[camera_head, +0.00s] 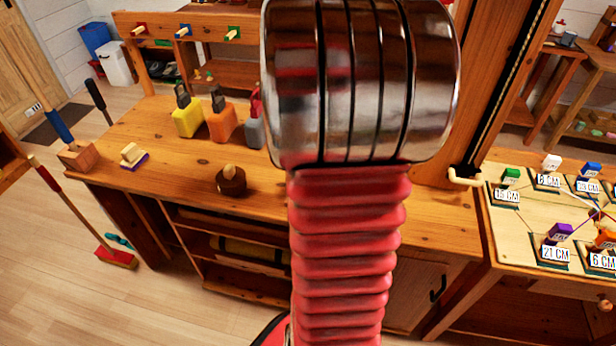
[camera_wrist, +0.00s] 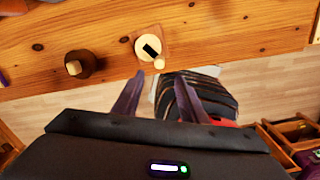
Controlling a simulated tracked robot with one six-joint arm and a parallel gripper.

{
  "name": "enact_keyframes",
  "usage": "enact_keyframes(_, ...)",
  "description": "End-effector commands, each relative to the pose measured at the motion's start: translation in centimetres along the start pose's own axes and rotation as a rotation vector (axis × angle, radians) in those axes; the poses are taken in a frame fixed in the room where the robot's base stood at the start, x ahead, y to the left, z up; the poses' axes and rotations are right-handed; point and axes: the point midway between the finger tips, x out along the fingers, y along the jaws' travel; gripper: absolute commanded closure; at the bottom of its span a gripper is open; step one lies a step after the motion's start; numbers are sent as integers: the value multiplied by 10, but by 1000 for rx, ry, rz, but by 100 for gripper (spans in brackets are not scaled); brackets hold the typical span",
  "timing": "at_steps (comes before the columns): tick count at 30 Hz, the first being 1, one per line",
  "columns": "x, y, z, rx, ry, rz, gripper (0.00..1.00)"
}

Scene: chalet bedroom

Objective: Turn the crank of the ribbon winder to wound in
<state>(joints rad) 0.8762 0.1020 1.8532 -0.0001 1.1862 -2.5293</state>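In the wrist view, a small wooden device that looks like the ribbon winder (camera_wrist: 142,46) sits near the bench's front edge. It has a pale round top with a black bar across it, on a square wooden base. A pale knob (camera_wrist: 159,63), apparently the crank handle, is at its lower right. My gripper (camera_wrist: 161,74) is open, its two dark purple fingers apart and pointing towards the knob. The knob appears between the fingertip lines; I see no contact. In the head view, my arm hides the winder and gripper.
A brown round block with a pale peg (camera_head: 231,181) stands left of the winder; the wrist view shows it too (camera_wrist: 80,65). Yellow (camera_head: 188,118) and orange (camera_head: 221,122) bottle-like objects stand further back. A board with labelled blocks (camera_head: 507,222) lies at right.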

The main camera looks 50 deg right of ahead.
Motion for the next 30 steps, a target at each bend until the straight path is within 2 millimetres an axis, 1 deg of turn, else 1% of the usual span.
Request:
enact_keyframes(15, 79, 0, -1, 1, 3, -2, 61)
enact_keyframes(21, 107, 0, -1, 1, 2, -2, 61)
enact_keyframes(25, 118, 0, 0, 1, 1, -1, 61)
enact_keyframes(30, 122, 0, 0, 1, 0, 0, 61)
